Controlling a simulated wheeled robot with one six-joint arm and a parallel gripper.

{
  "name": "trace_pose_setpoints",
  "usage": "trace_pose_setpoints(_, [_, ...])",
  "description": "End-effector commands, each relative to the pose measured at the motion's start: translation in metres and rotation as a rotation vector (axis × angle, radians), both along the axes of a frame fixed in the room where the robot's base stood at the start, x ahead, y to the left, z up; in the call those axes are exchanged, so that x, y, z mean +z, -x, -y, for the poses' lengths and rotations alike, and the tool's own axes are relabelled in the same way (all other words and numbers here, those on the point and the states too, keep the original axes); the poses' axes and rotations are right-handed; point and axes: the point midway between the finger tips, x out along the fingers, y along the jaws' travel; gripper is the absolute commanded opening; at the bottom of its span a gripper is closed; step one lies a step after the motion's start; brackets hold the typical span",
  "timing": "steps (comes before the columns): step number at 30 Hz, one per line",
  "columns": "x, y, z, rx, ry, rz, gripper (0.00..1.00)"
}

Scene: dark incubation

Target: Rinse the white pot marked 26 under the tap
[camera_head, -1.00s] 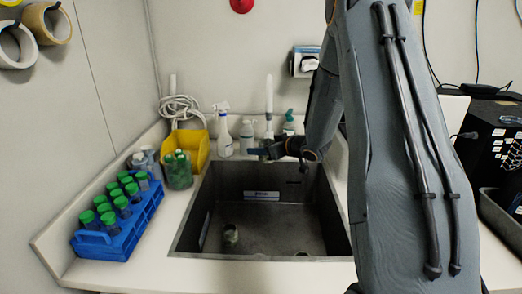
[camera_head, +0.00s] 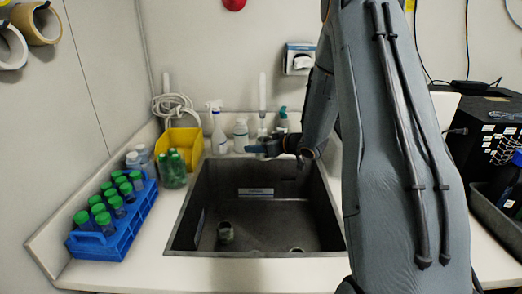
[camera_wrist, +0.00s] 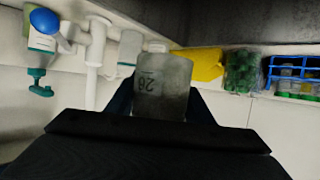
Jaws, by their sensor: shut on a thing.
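The greyish-white pot marked 26 (camera_wrist: 163,82) is between the two fingers of my gripper (camera_wrist: 162,105) in the wrist view. Its number appears upside down there. My gripper (camera_head: 264,148) is shut on it at the back edge of the sink in the head view. I cannot clearly make out the pot in the head view. The white tap (camera_head: 262,95) rises just behind my gripper, and it also shows in the wrist view (camera_wrist: 95,50), to the left of the pot. The dark sink (camera_head: 262,215) is below and in front of my gripper.
A yellow bin (camera_head: 181,140), a green-filled jar (camera_head: 173,170) and a blue tube rack (camera_head: 118,225) are on the left.

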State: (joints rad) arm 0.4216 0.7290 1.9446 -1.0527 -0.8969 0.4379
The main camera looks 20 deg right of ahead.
Motion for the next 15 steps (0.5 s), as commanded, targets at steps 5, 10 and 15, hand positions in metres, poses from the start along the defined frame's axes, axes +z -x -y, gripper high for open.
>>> trace_pose_setpoints(5, [0.0002, -0.0003, -0.0003, 0.0, 0.0, 0.001, 0.21])
trace_pose_setpoints(10, [0.0003, -0.0014, -0.0037, 0.001, 0.0, 0.001, 0.21])
trace_pose_setpoints(15, [0.0004, -0.0034, -0.0097, 0.002, 0.0, 0.001, 0.21])
